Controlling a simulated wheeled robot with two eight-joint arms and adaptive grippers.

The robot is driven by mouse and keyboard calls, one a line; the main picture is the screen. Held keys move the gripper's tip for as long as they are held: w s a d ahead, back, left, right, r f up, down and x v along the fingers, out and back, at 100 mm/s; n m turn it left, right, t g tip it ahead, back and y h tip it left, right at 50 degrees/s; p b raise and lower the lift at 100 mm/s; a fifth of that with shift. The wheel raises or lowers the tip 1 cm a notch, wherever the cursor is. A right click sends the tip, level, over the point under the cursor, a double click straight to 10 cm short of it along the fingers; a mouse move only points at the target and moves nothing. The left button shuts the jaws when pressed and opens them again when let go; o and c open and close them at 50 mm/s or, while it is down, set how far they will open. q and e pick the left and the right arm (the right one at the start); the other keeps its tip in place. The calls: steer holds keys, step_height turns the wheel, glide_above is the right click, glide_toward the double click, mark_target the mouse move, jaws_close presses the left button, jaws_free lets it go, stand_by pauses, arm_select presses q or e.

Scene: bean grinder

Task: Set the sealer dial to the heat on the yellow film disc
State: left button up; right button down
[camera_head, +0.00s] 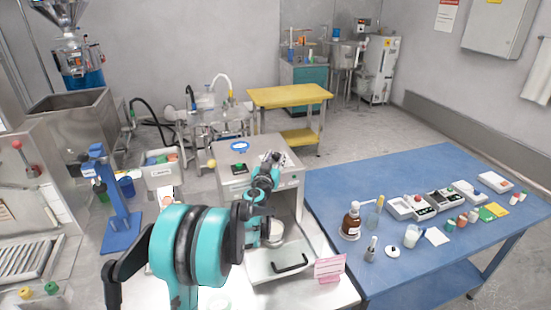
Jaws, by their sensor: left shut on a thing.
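A grey boxy machine (288,181) stands on the white counter, with a green button (239,167) and a blue ring-shaped mark on top; I take it to be the sealer. My left arm, teal and black, reaches up to it from the bottom. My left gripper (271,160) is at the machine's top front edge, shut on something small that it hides. The dial cannot be made out; the gripper covers that area. No yellow film disc can be told for sure; a small yellow round thing (212,163) is at the machine's left edge. My right gripper is not in view.
A pink sign (330,266) and a tray with a black handle (290,263) are at the counter front. A blue stand (118,205) and a white bin (162,172) are left. The blue table (340,180) on the right holds a brown bottle (351,220) and several small devices.

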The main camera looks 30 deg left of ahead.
arm_select(q)
steer(key=o, duration=1.2)
steer(key=v, duration=1.2)
steer(key=shift+w, duration=0.1)
